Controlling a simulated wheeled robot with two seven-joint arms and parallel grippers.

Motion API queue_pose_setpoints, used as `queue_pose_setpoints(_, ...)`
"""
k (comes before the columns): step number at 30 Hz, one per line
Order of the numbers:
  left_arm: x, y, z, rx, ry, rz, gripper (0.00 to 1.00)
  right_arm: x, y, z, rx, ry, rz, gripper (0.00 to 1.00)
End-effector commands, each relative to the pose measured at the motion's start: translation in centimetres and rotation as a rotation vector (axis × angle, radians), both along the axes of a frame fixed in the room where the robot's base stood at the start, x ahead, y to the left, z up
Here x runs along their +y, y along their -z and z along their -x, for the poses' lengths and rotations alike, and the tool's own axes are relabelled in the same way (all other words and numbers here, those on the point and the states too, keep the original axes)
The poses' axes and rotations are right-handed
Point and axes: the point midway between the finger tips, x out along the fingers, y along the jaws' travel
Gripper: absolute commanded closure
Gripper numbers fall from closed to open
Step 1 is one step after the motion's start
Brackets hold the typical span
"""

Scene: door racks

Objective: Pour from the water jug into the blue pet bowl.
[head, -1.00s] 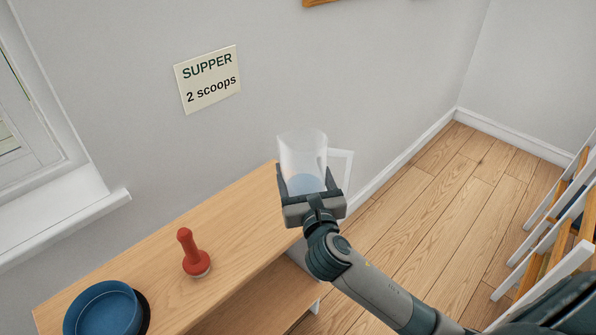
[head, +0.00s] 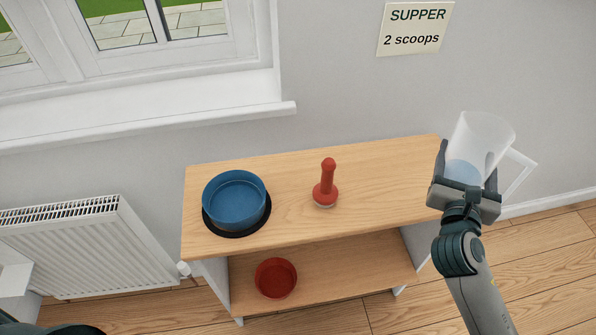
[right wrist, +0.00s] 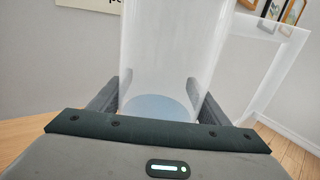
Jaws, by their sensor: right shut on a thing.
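The blue pet bowl (head: 236,198) sits on a round black mat (head: 222,229) at the left end of the wooden shelf top. My right gripper (head: 467,187) is shut on the clear water jug (head: 483,142), held by its lower body beyond the shelf's right end. The jug leans slightly to the right, and pale blue water shows at its bottom. In the right wrist view the jug (right wrist: 170,55) stands between the two fingers, with its handle on the right. The gripper is well to the right of the bowl. My left gripper is not in view.
A red bowl (head: 276,278) sits on the lower shelf. A window sill (head: 150,122) and a radiator (head: 75,245) are at left. A sign (head: 415,28) hangs on the wall.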

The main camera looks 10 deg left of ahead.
Motion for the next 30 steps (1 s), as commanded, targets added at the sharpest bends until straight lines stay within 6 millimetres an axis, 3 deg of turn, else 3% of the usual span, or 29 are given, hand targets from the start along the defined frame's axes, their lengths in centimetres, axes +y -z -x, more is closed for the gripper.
queue_pose_setpoints(20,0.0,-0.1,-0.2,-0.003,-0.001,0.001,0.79,0.2,0.0,0.3,-0.002,-0.006,0.000,0.66)
queue_pose_setpoints(26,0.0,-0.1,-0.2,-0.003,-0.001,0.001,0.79,1.1,0.7,1.9,0.002,-0.035,0.002,0.66)
queue_pose_setpoints(30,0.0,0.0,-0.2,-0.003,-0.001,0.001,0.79,2.3,1.2,4.0,0.004,-0.072,0.004,0.66)
